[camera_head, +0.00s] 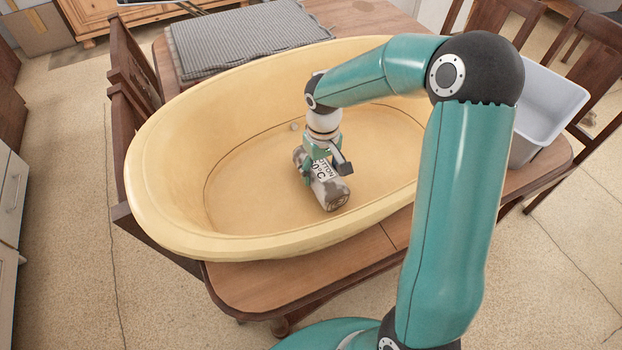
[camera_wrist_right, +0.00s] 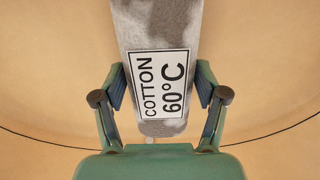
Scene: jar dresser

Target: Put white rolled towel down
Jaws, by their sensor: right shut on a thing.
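The rolled towel (camera_head: 330,191) is greyish white with brown blotches and a "COTTON 60°C" label. It lies inside the yellow oval tub (camera_head: 160,215), at or just above its floor; I cannot tell if it touches. My right gripper (camera_head: 325,168) reaches down from above and is shut on the towel around its middle. In the right wrist view the towel (camera_wrist_right: 160,25) runs between the two fingers of the gripper (camera_wrist_right: 160,88), with the label facing the camera. My left gripper is not in view.
The tub stands on a wooden table (camera_head: 262,285). A grey folded cloth (camera_head: 235,42) lies behind it, and a grey bin (camera_head: 545,100) stands at the right. Wooden chairs (camera_head: 128,75) stand around the table. The tub floor left of the towel is mostly clear, with a small drain spot.

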